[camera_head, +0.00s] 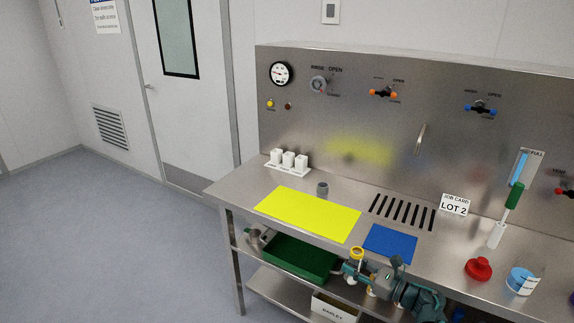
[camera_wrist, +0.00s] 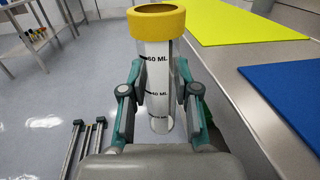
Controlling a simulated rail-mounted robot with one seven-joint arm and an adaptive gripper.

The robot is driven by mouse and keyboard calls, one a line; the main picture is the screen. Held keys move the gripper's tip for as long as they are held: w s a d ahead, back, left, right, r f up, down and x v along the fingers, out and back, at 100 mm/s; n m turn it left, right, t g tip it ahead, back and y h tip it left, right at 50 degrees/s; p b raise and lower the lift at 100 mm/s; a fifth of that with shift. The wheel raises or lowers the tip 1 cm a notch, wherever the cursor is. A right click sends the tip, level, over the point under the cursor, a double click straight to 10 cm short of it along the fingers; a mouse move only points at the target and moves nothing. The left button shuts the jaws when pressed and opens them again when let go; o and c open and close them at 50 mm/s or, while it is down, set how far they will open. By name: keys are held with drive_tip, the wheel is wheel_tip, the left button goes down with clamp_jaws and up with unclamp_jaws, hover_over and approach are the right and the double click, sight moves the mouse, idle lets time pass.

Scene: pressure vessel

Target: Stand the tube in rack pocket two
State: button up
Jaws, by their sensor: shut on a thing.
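The tube (camera_wrist: 157,75) is clear with a yellow rim and printed ML marks. My gripper (camera_wrist: 158,100) is shut on it, one finger on each side, and holds it roughly upright. In the head view the yellow rim of the tube (camera_head: 357,252) shows at the bench's front edge, left of the blue mat, with my gripper (camera_head: 357,268) around it. The white rack (camera_head: 289,170) stands at the back left of the bench, with three white upright pockets in a row. It is far from my gripper, and the insides of its pockets are too small to make out.
A yellow mat (camera_head: 308,214) and a grey cylinder (camera_head: 322,188) lie between my gripper and the rack. A blue mat (camera_head: 390,243), drain slots (camera_head: 403,211), a job card (camera_head: 455,204) and a red object (camera_head: 478,269) are rightward. A green tray (camera_head: 300,258) sits below.

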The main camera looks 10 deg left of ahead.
drive_tip(key=w+a+r+g+p, duration=0.1)
drive_tip(key=w+a+r, duration=0.15)
drive_tip(key=a, duration=0.45)
drive_tip(key=w+a+r+m+t+h+b, duration=0.15)
drive_tip(key=w+a+r, duration=0.4)
drive_tip(key=w, duration=0.85)
drive_tip(key=w+a+r+m+t+h+b, duration=0.1)
drive_tip(key=w+a+r+m+t+h, duration=0.15)
drive_tip(key=w+r, duration=0.9)
drive_tip(key=w+a+r+m+t+h+b, duration=0.1)
drive_tip(key=w+a+r+t, duration=0.2)
drive_tip(key=w, duration=1.4)
drive_tip(key=shift+g, duration=0.4)
drive_tip(key=w+a+f, duration=0.2)
drive_tip(key=w, duration=0.1)
drive_tip(key=w+a+f+p, duration=0.1)
drive_tip(key=w+a+f, duration=0.2)
drive_tip(key=w+a+f+p, duration=0.1)
drive_tip(key=w+a+f, duration=0.1)
drive_tip(key=w+a, duration=0.1)
drive_tip(key=shift+w+f, duration=0.25)
drive_tip(key=shift+w, duration=0.35)
drive_tip(key=f, duration=0.3)
drive_tip(key=shift+w+a+p, duration=0.2)
drive_tip(key=shift+p, duration=0.1)
drive_tip(key=shift+f, duration=0.4)
drive_tip(key=shift+f, duration=0.1)
